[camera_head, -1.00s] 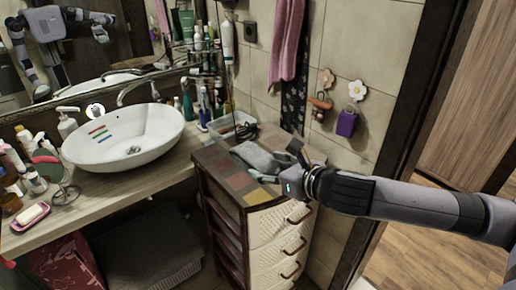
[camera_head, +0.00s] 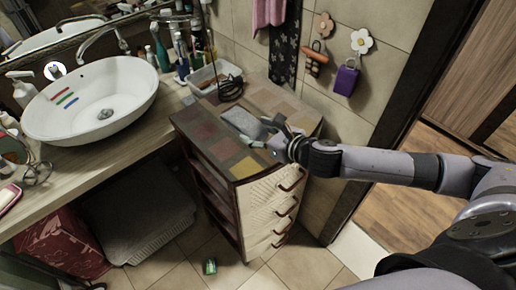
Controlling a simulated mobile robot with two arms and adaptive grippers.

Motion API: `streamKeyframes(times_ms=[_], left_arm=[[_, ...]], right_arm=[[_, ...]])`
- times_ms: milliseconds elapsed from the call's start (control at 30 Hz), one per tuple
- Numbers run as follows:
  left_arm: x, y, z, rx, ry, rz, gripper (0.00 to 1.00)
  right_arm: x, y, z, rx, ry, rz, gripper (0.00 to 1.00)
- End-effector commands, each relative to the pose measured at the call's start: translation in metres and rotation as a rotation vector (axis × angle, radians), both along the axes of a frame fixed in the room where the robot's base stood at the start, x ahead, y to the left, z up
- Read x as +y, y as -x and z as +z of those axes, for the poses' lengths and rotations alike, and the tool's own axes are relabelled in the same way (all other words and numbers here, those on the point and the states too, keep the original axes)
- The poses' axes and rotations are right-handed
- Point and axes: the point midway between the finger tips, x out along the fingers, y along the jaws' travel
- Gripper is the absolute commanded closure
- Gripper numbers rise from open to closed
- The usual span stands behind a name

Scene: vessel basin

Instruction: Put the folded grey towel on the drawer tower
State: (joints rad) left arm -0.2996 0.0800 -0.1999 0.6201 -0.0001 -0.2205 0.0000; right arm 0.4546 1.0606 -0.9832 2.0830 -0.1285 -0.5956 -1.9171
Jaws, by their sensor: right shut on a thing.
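The folded grey towel (camera_head: 240,122) lies low over the tiled top of the drawer tower (camera_head: 215,148), near its middle; I cannot tell whether all of it rests on the surface. My right gripper (camera_head: 270,133) reaches in from the right and is shut on the towel's right end, just above the tower top. The fingers partly hide that end. The drawer tower has cream woven drawer fronts and a dark red-brown frame. My left gripper is not in view.
A white basin (camera_head: 95,100) stands on the wooden counter (camera_head: 115,150) left of the tower. A clear bin (camera_head: 213,78) with a dark cable sits behind the towel. Bottles (camera_head: 163,55) stand beside it. A small green object (camera_head: 210,267) lies on the floor.

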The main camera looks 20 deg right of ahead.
Motion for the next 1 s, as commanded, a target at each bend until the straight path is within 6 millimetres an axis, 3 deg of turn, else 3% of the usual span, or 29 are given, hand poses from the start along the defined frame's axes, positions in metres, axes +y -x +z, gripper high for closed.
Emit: streamKeyframes(times_ms=[100, 267, 500, 967, 1000], left_arm=[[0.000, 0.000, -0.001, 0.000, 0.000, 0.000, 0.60], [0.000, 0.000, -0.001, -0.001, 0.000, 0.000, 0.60], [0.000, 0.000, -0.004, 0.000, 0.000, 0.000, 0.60], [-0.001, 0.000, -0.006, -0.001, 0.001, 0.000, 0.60], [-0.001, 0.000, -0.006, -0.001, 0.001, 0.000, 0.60]], right_arm=[[0.000, 0.000, -0.020, 0.002, -0.001, -0.001, 0.71], [0.000, 0.000, -0.032, -0.001, -0.001, 0.000, 0.71], [0.001, 0.000, -0.066, 0.001, -0.002, 0.000, 0.71], [0.000, 0.000, -0.074, -0.001, 0.000, 0.000, 0.71], [0.000, 0.000, -0.074, -0.001, 0.000, 0.000, 0.43]])
